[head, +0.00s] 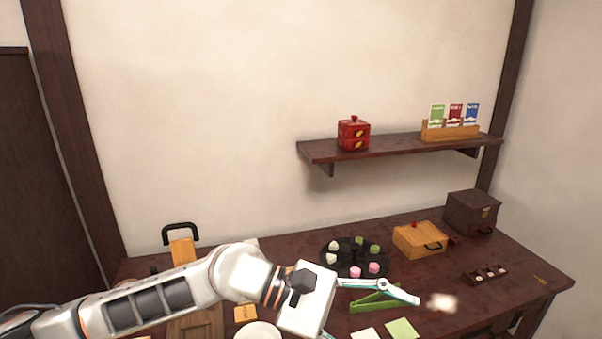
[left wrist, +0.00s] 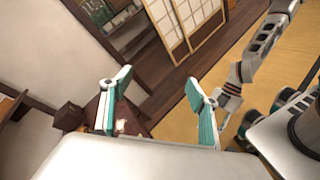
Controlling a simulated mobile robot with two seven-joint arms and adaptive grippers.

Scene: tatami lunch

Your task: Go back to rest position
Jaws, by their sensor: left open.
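My left arm reaches in from the left across the head view, low over the table. My left gripper (head: 372,316) is open, with one finger pointing right and the other mostly cut off by the lower edge. In the left wrist view, its two teal-lined fingers (left wrist: 158,88) stand wide apart with nothing between them. My right arm shows at the right of the left wrist view. My right gripper (left wrist: 228,104) seems partly hidden behind a left finger, and its jaws cannot be made out.
The dark table (head: 455,270) holds a black tray (head: 324,258) of sweets, a green holder (head: 374,301), a wooden box (head: 420,240) and a dark chest (head: 472,212). A pale blurred thing (head: 442,303) shows beyond the fingertip. A wall shelf (head: 395,147) holds a red box (head: 353,134).

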